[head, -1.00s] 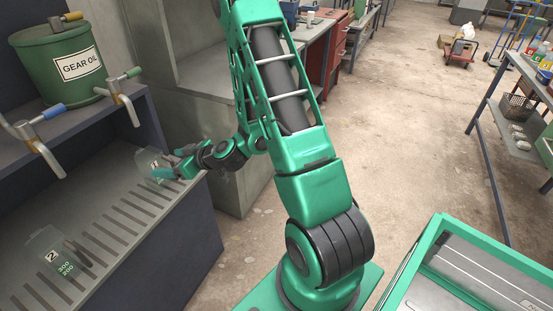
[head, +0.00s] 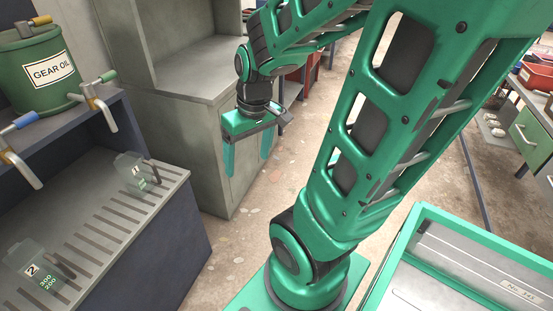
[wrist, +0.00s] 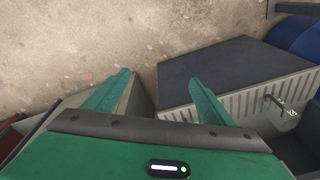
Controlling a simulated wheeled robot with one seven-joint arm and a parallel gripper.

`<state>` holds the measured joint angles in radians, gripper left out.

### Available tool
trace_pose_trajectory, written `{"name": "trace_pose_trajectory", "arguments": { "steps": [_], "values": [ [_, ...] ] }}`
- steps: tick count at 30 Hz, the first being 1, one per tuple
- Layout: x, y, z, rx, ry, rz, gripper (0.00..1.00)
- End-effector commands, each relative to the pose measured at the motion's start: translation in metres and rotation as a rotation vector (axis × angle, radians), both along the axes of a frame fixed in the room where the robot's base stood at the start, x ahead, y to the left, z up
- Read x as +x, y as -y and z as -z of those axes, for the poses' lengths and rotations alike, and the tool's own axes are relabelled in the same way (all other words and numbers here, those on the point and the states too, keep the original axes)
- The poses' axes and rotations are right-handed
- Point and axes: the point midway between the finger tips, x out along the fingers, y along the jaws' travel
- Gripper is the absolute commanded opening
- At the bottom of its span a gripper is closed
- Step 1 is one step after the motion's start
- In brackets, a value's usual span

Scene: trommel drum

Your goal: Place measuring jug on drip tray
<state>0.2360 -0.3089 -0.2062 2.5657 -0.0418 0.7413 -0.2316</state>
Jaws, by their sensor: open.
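A clear measuring jug marked 1 (head: 133,170) stands upright on the slotted drip tray (head: 150,207), toward its far right end. A second clear jug marked 2 (head: 32,262) stands on the same tray at the near left. My gripper (head: 247,173) is open and empty, pointing down to the right of the tray and apart from both jugs. In the wrist view my gripper's fingers (wrist: 160,80) are spread with nothing between them. The slotted tray (wrist: 235,97) shows in the wrist view at the right, beyond the fingers.
A green gear oil drum (head: 42,72) stands on the shelf above the tray, with taps (head: 98,100) overhanging it. A grey cabinet (head: 170,110) stands behind my gripper. A green-rimmed bin (head: 440,255) is at the lower right. Open floor (head: 275,190) lies right of the tray.

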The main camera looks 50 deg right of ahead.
Motion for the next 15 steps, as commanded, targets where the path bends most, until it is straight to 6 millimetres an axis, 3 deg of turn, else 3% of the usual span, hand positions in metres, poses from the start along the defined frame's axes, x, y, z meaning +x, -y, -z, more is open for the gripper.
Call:
{"name": "trace_pose_trajectory", "arguments": {
  "steps": [3,6,10,15],
  "values": [
    [-0.044,0.010,-0.020,-0.004,-0.069,0.172,0.77],
    [-0.072,0.013,-0.030,0.002,-0.116,0.283,0.77],
    [-0.091,0.009,-0.036,0.009,-0.152,0.364,0.77],
    [-0.096,0.009,-0.038,0.011,-0.162,0.383,0.77]
  ]
}}
